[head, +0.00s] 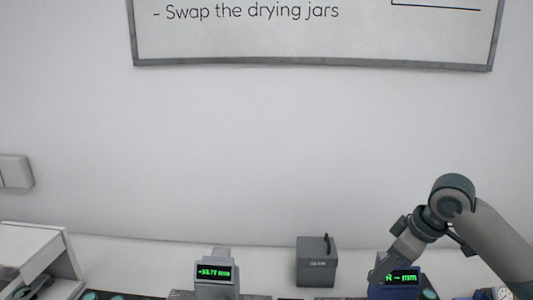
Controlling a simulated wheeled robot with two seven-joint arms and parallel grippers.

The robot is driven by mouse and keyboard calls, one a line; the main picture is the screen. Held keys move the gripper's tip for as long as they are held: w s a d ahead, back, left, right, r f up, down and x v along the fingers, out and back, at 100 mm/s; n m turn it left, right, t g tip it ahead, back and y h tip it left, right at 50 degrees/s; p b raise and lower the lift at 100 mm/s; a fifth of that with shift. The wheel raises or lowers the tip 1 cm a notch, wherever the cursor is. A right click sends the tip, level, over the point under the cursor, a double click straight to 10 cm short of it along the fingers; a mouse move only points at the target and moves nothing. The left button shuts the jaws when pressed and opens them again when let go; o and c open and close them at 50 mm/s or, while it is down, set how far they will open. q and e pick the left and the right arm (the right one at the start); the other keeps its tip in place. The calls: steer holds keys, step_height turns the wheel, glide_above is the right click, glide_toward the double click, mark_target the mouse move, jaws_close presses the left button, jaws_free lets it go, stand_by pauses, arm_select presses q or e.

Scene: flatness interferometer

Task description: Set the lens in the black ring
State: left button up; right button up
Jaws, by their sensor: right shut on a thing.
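My right arm comes in from the right edge, and its gripper (379,277) points down and left at the bottom of the head view, beside a blue unit with a green readout (403,276). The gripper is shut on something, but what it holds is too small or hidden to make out. I cannot make out the lens or the black ring in this view. My left gripper is not in view.
A grey gauge with a green readout (218,274) and a dark grey box with a lever (316,264) stand along the bottom. A white open-fronted cabinet (40,249) is at the left. Behind is a plain wall with a framed whiteboard (310,30).

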steer(key=s+a+f+m+t+h, duration=0.1)
steer(key=s+a+f+m+h, duration=0.2)
steer(key=a+m, duration=0.3)
steer(key=s+f+m, duration=0.1)
steer(key=m, duration=0.2)
steer(key=shift+s+f, duration=0.2)
steer(key=shift+s, duration=0.05)
steer(key=shift+s+d+f, duration=0.1)
steer(key=shift+d, duration=0.1)
